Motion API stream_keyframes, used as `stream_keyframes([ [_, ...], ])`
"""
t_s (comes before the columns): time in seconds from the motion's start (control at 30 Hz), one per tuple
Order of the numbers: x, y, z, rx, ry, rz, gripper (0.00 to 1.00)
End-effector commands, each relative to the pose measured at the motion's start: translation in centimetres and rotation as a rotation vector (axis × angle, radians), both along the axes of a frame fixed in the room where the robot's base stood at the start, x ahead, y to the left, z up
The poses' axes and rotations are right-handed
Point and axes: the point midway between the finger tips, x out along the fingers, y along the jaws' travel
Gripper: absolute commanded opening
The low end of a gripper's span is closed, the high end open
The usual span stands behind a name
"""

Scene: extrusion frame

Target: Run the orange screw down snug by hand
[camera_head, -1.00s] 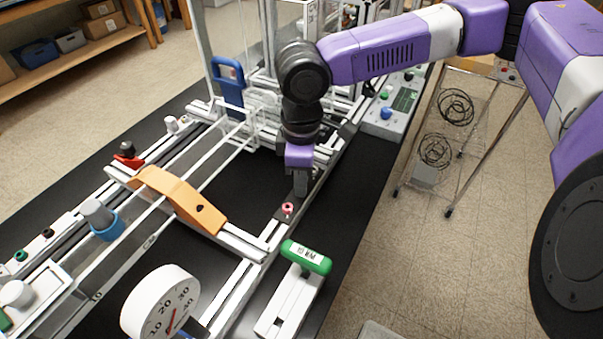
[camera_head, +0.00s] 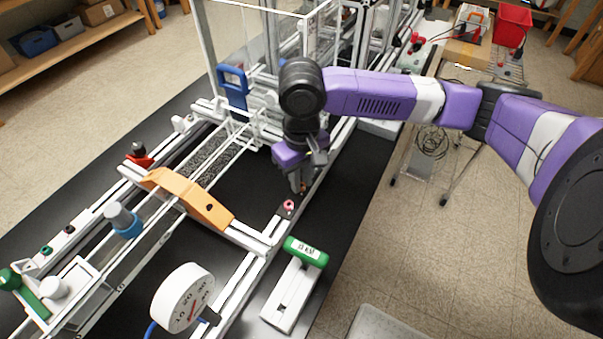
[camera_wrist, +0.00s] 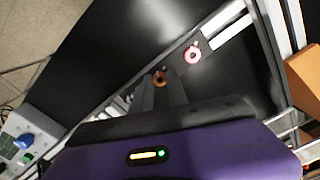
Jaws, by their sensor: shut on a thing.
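The orange screw (camera_wrist: 160,78) shows in the wrist view as a small round head with a dark centre, at the tips of my gripper (camera_wrist: 161,86). The grey fingers are shut on it from both sides. In the head view my gripper (camera_head: 302,186) points down at the right-hand rail of the frame, and only a trace of orange shows between the fingertips. The screw's shank and how deep it sits are hidden. A pink-red knob with a pale centre (camera_wrist: 193,54) stands nearby on the same rail; it also shows in the head view (camera_head: 288,206).
A green-handled tool (camera_head: 305,251) labelled in mm sits on a white block in front. A white dial gauge (camera_head: 183,297) and an orange bridge piece (camera_head: 188,197) lie left of it. A blue handle (camera_head: 232,86) stands behind.

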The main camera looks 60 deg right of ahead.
Motion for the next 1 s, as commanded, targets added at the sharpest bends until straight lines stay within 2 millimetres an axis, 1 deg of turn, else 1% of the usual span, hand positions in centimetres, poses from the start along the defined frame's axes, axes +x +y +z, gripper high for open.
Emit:
stream_keyframes([
  [0.03, 0.11, 0.07, 0.33, 0.003, -0.005, -0.025, 0.0],
  [0.3, 0.13, -0.03, 0.23, 0.0, -0.006, -0.112, 0.0],
  [0.83, 0.16, -0.1, 0.21, -0.001, -0.007, -0.13, 0.0],
  [0.87, 0.16, -0.1, 0.22, -0.001, -0.007, -0.13, 0.25],
  [0.9, 0.17, -0.1, 0.21, -0.001, -0.007, -0.13, 0.33],
  [0.93, 0.15, -0.09, 0.2, -0.001, -0.006, -0.13, 0.39],
  [0.97, 0.14, -0.08, 0.18, -0.001, -0.006, -0.13, 0.42],
  [1.0, 0.12, -0.07, 0.16, -0.001, -0.005, -0.129, 0.42],
])
